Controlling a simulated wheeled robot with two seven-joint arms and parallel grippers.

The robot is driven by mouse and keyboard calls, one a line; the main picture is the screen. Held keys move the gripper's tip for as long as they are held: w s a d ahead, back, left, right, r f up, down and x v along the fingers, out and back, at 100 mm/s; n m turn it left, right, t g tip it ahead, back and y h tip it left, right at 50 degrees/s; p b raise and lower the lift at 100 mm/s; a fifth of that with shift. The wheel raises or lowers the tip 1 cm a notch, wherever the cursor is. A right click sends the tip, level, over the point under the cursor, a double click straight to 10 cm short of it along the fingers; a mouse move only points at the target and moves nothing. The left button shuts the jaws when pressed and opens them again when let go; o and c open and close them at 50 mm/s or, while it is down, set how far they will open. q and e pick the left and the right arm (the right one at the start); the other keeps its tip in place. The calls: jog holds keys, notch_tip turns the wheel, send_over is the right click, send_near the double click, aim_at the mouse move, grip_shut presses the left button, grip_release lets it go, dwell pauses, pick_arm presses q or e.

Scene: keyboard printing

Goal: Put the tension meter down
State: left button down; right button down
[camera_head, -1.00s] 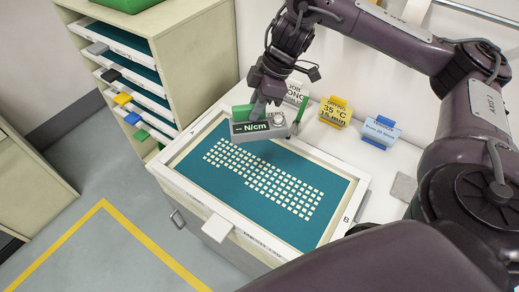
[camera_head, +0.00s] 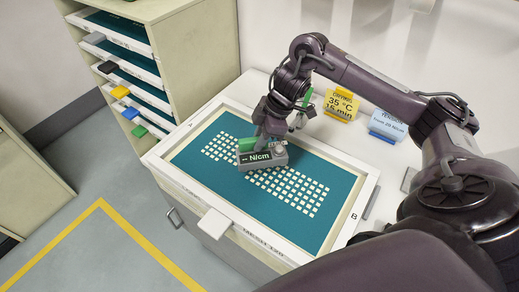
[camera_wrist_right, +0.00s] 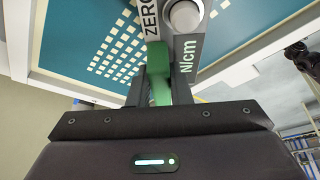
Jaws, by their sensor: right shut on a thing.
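The tension meter (camera_head: 262,157) is a small grey box with a green grip and a dark display reading N/cm. It is at the middle of the teal screen mesh (camera_head: 325,225), over the pale key pattern. My right gripper (camera_head: 268,138) is shut on its green grip from above. In the right wrist view the meter (camera_wrist_right: 186,45) sits between the fingers, with ZERO lettering and a round knob visible. I cannot tell whether its underside touches the mesh. My left gripper is not in view.
The white-framed screen (camera_head: 222,225) lies on a pale cabinet. A yellow sign (camera_head: 341,104) and a blue sign (camera_head: 388,125) stand behind it. A rack of screens (camera_head: 125,65) with coloured tabs stands at the left. Much of the mesh around the meter is clear.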

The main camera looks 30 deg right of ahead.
jog(key=shift+f, duration=1.75)
jog(key=c, duration=1.3)
grip_release()
jog(key=shift+s+f, duration=0.1)
jog(key=shift+f, duration=0.05)
jog(key=shift+r, duration=0.2)
jog(key=p+v, duration=0.2)
jog(key=v, duration=1)
jog(key=shift+d+f, duration=0.1)
jog(key=shift+s, duration=0.1)
